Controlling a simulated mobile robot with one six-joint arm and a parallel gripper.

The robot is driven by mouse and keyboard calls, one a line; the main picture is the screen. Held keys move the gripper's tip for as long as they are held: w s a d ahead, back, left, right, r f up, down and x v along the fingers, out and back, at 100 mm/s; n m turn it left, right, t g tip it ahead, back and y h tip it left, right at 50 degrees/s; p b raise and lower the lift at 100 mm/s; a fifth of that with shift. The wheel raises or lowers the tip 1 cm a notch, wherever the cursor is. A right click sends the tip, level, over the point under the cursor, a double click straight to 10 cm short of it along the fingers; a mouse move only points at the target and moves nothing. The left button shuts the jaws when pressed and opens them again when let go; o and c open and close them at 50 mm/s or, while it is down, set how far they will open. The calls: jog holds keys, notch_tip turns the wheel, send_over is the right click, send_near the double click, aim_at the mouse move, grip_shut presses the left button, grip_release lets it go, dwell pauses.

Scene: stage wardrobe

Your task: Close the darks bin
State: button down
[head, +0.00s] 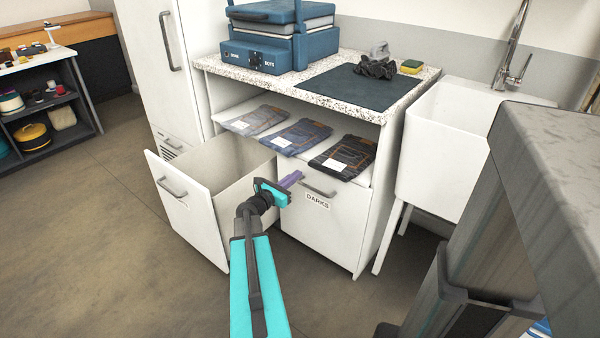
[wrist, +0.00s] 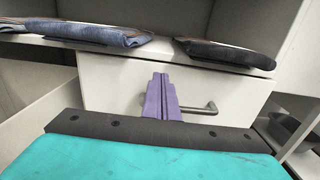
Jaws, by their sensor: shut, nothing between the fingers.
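The darks bin (head: 318,228) has a white front with a DARKS label (head: 317,201) and a bar handle (head: 318,188). It sits on the right under the shelf, and its front looks flush with the cabinet. My gripper (head: 298,177) is shut and empty, its purple fingers close in front of the bin's front near the handle's left end. In the wrist view the fingers (wrist: 161,78) cover part of the handle (wrist: 200,109). I cannot tell whether they touch the front.
The neighbouring left bin (head: 185,210) is pulled far out and looks empty. Folded jeans (head: 295,136) lie on the shelf above. A white sink (head: 440,145) stands at the right, and a grey structure (head: 545,190) fills the right foreground. Floor is clear at left.

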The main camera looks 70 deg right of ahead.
jog(key=p+v, duration=0.1)
jog(key=v, duration=0.7)
jog(key=shift+a, duration=0.35)
jog(key=shift+w, duration=0.15)
